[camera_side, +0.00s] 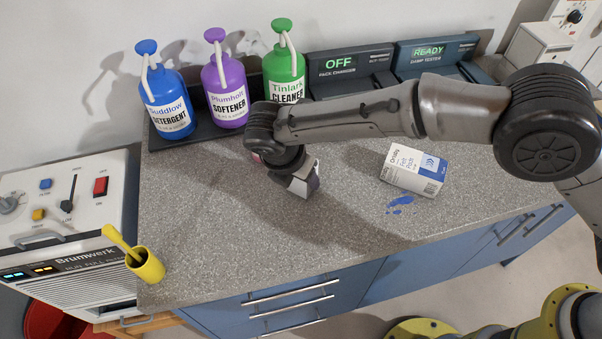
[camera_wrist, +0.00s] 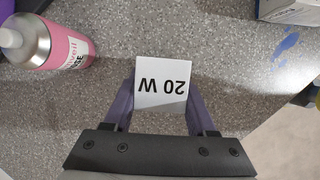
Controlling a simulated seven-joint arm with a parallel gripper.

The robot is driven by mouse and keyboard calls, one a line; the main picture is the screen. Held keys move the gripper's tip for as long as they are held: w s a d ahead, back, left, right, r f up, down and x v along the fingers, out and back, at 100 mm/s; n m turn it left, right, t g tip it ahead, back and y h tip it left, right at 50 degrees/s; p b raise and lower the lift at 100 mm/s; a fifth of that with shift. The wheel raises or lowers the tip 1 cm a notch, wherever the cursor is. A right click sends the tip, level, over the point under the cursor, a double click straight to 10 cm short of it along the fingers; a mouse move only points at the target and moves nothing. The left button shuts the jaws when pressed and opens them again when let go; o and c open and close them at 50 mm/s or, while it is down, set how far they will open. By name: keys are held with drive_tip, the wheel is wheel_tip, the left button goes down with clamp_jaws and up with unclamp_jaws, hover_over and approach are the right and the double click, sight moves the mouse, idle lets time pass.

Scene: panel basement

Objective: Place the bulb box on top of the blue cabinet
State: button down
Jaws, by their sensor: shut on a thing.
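The bulb box (camera_wrist: 162,78) is a small white box marked "20 W", upside down in the wrist view. My gripper (camera_wrist: 160,100) is shut on it, with a purplish finger against each side. In the side view my gripper (camera_side: 305,180) is low over the middle of the speckled worktop, partly hidden by my wrist. I cannot tell whether the box touches the worktop. The blue cabinet (camera_side: 400,282) has blue fronts with metal handles, and the grey worktop (camera_side: 220,240) lies on top of it.
A pink bottle (camera_wrist: 50,42) lies or stands close beside my gripper. A white-and-blue carton (camera_side: 412,170) stands to the right, near a blue spill (camera_side: 400,204). Several pump bottles (camera_side: 228,85) line the back. A yellow cup (camera_side: 146,265) is at the front left.

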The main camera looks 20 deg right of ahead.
drive_tip(key=shift+c, duration=1)
unclamp_jaws()
drive_tip(key=v, duration=1.2)
